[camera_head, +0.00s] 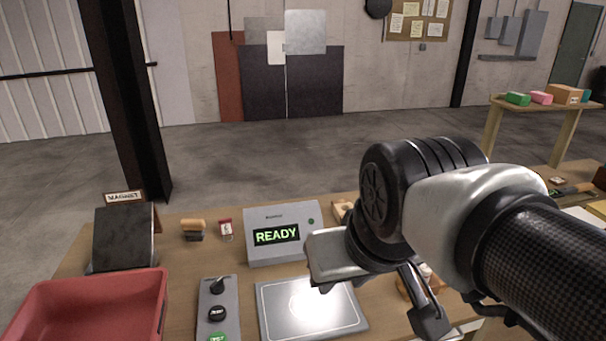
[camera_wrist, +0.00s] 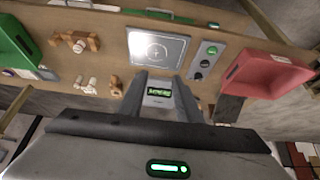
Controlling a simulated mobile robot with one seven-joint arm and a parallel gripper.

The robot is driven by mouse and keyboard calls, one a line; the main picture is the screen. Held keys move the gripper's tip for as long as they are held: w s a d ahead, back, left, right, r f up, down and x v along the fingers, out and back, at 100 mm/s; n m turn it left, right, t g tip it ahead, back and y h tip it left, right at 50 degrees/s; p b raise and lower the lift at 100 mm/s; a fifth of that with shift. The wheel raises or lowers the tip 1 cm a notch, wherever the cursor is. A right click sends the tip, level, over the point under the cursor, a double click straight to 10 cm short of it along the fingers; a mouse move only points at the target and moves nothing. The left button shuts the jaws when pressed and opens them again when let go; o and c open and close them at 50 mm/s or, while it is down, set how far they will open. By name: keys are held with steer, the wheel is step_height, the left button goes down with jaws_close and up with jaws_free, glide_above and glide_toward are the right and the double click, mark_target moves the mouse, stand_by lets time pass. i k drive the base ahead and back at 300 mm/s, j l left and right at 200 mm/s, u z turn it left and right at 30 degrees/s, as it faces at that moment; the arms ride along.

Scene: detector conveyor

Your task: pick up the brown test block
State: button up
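I cannot tell for sure which thing is the brown test block. In the head view, brown wooden pieces (camera_head: 405,287) show partly behind my arm on the bench. In the wrist view, a brown wooden piece with a pale round part (camera_wrist: 75,42) lies on the left, and a smaller brown piece (camera_wrist: 116,89) lies nearer the middle. My gripper (camera_head: 380,302) is open and empty above the bench, right of the bright plate. In the wrist view its two fingers stand apart (camera_wrist: 159,80), with the detector screen between them.
The grey detector (camera_head: 283,215) reads READY, behind the metal plate (camera_head: 312,329). A control box (camera_head: 204,309) and red bin (camera_head: 150,297) are left. A wooden-topped brush-like item (camera_head: 193,225) stands behind. A green tray (camera_wrist: 14,52) is left in the wrist view. A side table (camera_head: 520,105) holds coloured blocks.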

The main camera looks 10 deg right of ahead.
mark_target(437, 286)
steer(key=i+l, duration=0.1)
steer(key=l, duration=1.8)
steer(key=i, duration=0.05)
